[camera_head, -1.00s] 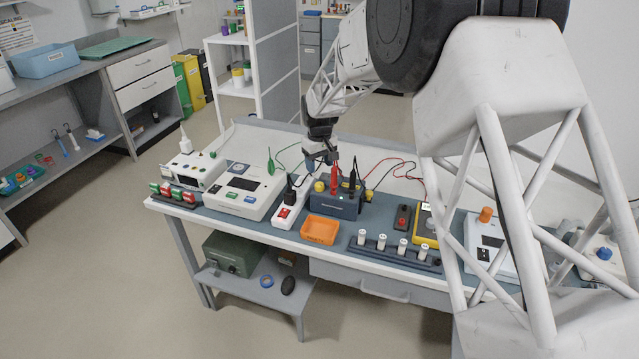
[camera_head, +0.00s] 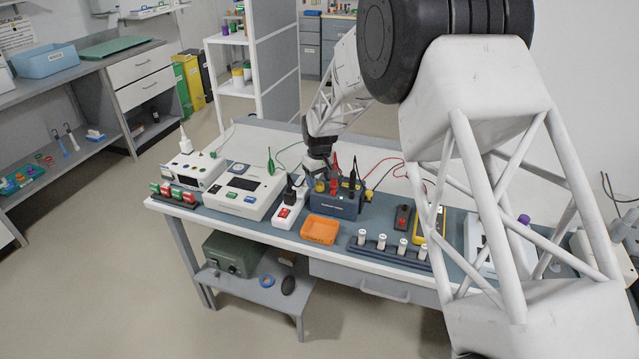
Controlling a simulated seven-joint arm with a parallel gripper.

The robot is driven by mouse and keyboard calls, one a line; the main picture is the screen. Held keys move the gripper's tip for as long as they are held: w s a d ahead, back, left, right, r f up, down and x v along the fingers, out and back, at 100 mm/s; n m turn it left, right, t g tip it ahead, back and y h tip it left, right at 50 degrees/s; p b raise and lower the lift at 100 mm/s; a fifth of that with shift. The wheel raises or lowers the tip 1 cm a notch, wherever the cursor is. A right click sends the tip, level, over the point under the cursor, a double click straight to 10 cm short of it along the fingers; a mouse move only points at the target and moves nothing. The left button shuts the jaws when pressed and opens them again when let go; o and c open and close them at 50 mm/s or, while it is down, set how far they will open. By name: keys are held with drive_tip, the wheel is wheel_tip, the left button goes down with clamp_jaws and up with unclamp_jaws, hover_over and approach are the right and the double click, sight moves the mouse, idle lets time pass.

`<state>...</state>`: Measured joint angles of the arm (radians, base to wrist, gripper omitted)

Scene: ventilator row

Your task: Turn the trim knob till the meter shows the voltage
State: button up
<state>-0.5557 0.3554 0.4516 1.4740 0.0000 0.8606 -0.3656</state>
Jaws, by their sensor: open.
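The blue power supply box (camera_head: 338,206) stands on the bench, with red and black plugs in its top and a small green light on its front. A yellow knob (camera_head: 320,187) sits at the left of its top; I take this as the trim knob. My gripper (camera_head: 319,176) is open, pointing down just above or around this knob; I cannot tell whether it touches. The yellow meter (camera_head: 421,238) stands to the right, partly hidden by my arm. Its reading cannot be made out.
A white instrument (camera_head: 246,190) stands further left. Red and black cables loop behind the box.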

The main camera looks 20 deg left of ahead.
drive_tip(key=shift+f, duration=0.85)
drive_tip(key=c, duration=0.9)
drive_tip(key=shift+n, duration=0.7)
drive_tip(key=o, duration=0.9)
